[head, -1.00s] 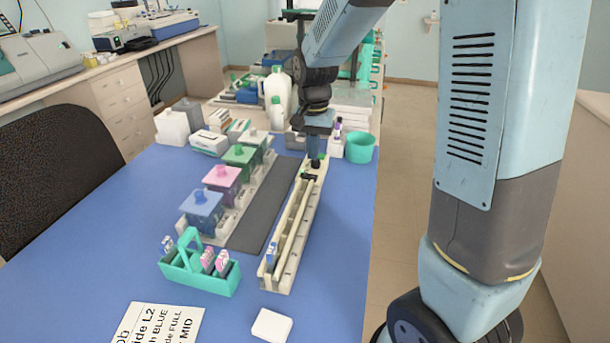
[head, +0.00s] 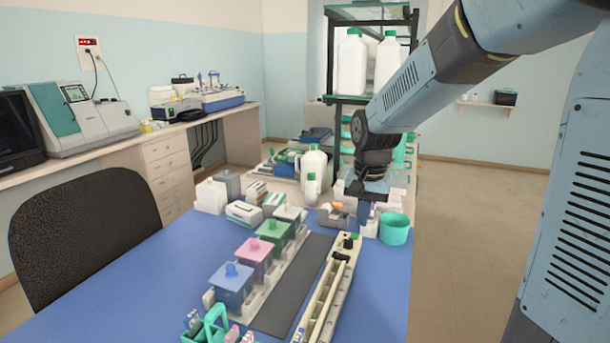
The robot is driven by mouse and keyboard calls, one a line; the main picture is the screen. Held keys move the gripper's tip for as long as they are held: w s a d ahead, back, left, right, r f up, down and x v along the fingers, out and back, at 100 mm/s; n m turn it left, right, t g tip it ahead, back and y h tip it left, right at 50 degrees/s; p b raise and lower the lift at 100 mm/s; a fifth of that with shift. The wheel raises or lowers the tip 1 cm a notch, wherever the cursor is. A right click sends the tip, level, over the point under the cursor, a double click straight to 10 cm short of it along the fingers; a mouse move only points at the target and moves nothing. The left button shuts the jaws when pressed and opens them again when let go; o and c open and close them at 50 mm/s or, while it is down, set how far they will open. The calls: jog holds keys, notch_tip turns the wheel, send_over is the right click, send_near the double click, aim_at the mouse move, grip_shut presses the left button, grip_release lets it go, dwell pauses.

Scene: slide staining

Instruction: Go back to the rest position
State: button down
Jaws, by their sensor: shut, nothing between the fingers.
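My gripper (head: 367,208) hangs from my arm at the right-centre of the head view, over the far end of the blue table. It is shut and holds nothing. It is above and behind the long cream rack (head: 328,287), apart from it. Its fingertips are small and partly lost against the bottles behind them.
Staining jars with blue (head: 232,285), pink (head: 254,258) and green (head: 274,237) contents stand left of the rack. A teal slide carrier (head: 207,330) is at the front edge. A teal cup (head: 395,230) stands right of my gripper. White jugs (head: 352,66) fill a shelf behind.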

jog(key=s+d+r+n+t, duration=0.1)
jog(key=s+d+r, duration=0.3)
jog(key=s, duration=0.6)
jog(key=s+d+r+n+t, duration=0.2)
jog(key=s+d+r, duration=0.3)
jog(key=s, duration=0.4)
jog(key=shift+s+r+n+t, duration=0.35)
jog(key=shift+r+t, duration=0.2)
jog(key=shift+t, duration=0.25)
dwell(0.4)
